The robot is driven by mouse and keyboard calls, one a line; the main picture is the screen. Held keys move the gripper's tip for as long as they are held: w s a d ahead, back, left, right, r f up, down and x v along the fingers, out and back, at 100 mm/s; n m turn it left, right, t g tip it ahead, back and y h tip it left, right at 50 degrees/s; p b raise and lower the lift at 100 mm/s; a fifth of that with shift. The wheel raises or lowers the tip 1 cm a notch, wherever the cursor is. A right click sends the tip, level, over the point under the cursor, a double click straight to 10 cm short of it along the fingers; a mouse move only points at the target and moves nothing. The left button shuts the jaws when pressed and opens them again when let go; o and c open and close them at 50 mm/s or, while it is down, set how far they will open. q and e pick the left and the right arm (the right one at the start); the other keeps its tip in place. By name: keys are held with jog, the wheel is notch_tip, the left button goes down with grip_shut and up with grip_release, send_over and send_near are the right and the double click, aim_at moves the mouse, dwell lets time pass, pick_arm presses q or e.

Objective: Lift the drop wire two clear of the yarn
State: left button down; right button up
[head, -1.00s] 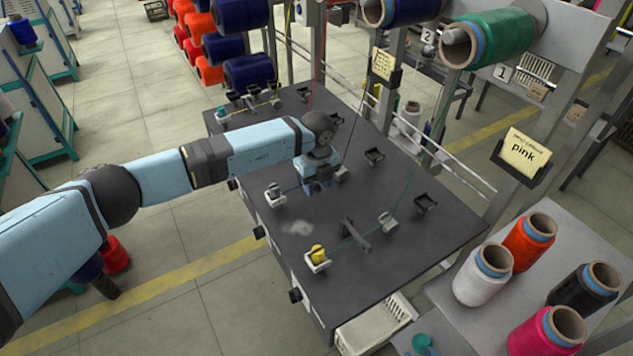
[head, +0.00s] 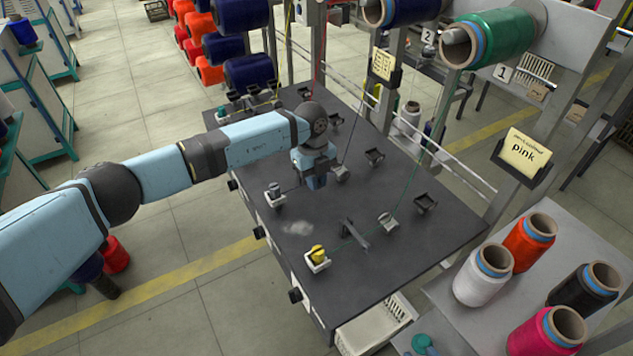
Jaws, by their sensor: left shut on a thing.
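My left gripper (head: 315,183) points down over the middle of the black winding table (head: 330,285). It is shut at the place of drop wire two, but the wire itself is too small and hidden by the gripper to make out. Dark yarn (head: 357,125) comes down from above to a grey part (head: 342,173) just right of the gripper. A small bobbin holder (head: 276,194) stands left of the gripper. I cannot tell whether wire and yarn touch. My right gripper is not in view.
Position one, nearer, has a yellow bobbin (head: 318,254), a black upright part (head: 355,234) and green yarn (head: 408,185). A navy cone (head: 398,10) and a green cone (head: 490,38) hang above.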

pick_arm(q)
jog(key=shift+w+a+r+g+h, duration=0.2)
jog(key=shift+w+r+g+h, duration=0.1)
jog(key=shift+r+g+h, duration=0.55)
jog(key=shift+w+a+r+g+h+b, duration=0.1)
jog(key=shift+w+r+g+h+b, duration=0.1)
jog(key=shift+g, duration=0.25)
jog(key=shift+w+a+r+g+h+b, duration=0.1)
jog(key=shift+g+h+b, duration=0.1)
jog(key=shift+g, duration=0.2)
jog(key=shift+w+a+r+g+h, duration=0.15)
jog(key=shift+r+g+h, duration=0.2)
jog(key=shift+g, duration=0.15)
jog(key=c, duration=1.2)
grip_release()
jog(key=shift+o, duration=0.2)
jog(key=b+v, duration=0.2)
jog(key=v, duration=1.2)
